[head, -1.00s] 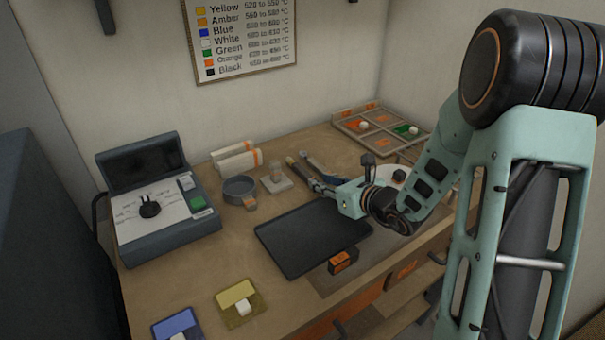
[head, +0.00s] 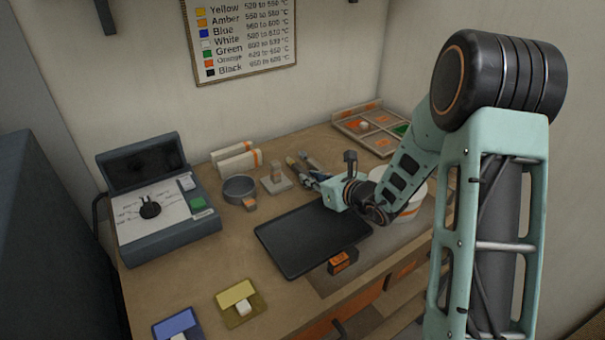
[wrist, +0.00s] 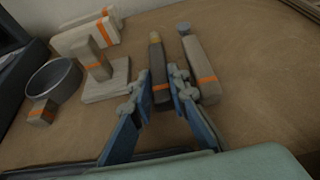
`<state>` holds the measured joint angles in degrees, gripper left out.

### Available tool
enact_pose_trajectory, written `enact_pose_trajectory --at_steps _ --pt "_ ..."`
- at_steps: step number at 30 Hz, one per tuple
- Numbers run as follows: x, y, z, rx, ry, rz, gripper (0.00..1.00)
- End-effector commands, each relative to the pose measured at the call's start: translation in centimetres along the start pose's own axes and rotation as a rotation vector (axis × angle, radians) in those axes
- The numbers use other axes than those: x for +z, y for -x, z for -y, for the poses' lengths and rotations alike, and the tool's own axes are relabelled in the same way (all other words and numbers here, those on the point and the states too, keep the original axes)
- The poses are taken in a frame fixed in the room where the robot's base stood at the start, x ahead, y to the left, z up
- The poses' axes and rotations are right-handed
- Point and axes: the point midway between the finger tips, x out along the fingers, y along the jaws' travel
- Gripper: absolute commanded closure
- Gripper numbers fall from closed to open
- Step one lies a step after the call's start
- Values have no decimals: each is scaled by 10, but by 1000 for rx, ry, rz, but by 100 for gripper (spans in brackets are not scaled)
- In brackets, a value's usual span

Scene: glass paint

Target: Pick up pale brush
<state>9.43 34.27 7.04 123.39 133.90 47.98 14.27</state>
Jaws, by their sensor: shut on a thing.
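Two brushes lie side by side on the bench in the wrist view. The left brush (wrist: 158,70) has a dark grey-brown handle, an orange band and a yellowish tip. The right brush (wrist: 201,66) has a paler grey-beige handle, an orange band and a blue-grey tip. My gripper (wrist: 159,76) has its blue fingers on either side of the left, darker brush, closed on it. The right finger sits between the two brushes. In the head view my gripper (head: 318,178) is low at the near ends of the brushes, partly hidden by its own wrist.
A grey block stand (wrist: 105,88), a round metal pan (wrist: 55,80) and pale orange-striped blocks (head: 237,160) stand to the left. A black tray (head: 305,240) lies in front. A white round container (head: 413,210) is partly behind my arm. A divided tray (head: 350,128) stands at the back right.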

Motion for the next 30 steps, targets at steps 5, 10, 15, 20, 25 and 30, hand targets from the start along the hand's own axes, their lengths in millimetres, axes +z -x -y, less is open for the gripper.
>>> enact_pose_trajectory --at_steps 5,10,15,20,25,30 --pt "0 0 0 0 0 1 100" --pt "4 1 0 0 1 2 100" --pt "16 6 0 -1 3 3 100" --pt "35 20 -2 -1 3 3 100" --pt "50 45 -10 -2 4 3 100" --pt "65 70 -18 -2 3 4 100"
